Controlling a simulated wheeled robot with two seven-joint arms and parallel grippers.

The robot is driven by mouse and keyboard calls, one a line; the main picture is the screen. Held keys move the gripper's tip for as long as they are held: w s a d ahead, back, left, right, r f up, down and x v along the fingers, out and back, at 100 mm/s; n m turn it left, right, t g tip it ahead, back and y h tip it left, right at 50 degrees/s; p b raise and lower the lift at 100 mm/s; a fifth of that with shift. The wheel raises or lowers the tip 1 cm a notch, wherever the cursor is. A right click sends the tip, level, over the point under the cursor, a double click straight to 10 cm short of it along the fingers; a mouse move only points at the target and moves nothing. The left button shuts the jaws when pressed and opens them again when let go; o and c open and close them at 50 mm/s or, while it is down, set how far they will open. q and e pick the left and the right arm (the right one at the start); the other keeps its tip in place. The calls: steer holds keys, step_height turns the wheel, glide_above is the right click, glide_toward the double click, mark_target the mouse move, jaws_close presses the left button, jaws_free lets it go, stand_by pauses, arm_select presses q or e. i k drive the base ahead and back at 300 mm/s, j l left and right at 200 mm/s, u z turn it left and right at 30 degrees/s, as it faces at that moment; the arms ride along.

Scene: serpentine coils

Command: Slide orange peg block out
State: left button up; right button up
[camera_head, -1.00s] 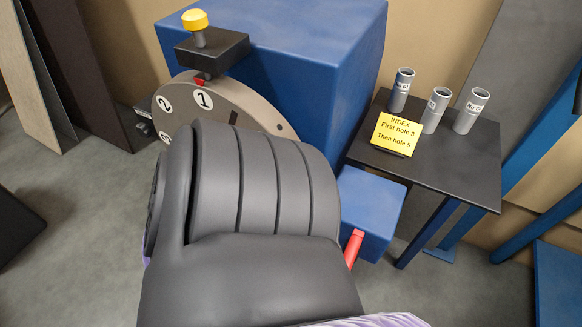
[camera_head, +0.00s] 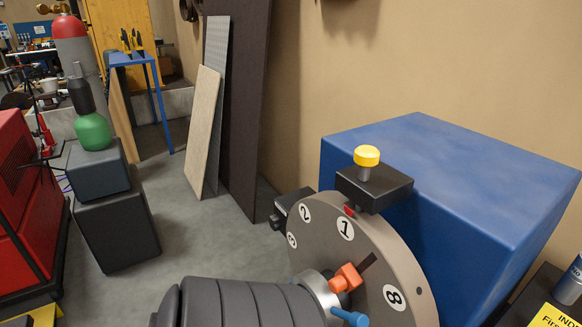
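The orange peg block (camera_head: 346,277) shows at the centre of the grey numbered disc (camera_head: 375,245), beside a silver collar (camera_head: 318,292). A blue rod (camera_head: 350,317) sticks out just below the orange block. The disc shows labels 1, 2 and 8, with another label partly seen at its left edge. A yellow knob (camera_head: 367,156) stands on a black block (camera_head: 375,186) above the disc, with a small red pointer (camera_head: 350,211) at the rim. A dark grey ribbed shape in the foreground hides the disc's lower left. Neither of my grippers can be made out.
A large blue housing (camera_head: 465,190) stands behind the disc. A grey tube (camera_head: 569,285) and a yellow card (camera_head: 552,317) are cut off at lower right. Panels (camera_head: 204,130) lean against the wall. Dark boxes (camera_head: 115,228) stand at left. Open floor lies between.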

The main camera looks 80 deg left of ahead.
mark_target(347, 279)
steer(key=u, duration=0.45)
steer(key=i+j+u, duration=0.1)
steer(key=u, duration=0.75)
steer(key=i+u, duration=0.1)
steer(key=u, duration=0.75)
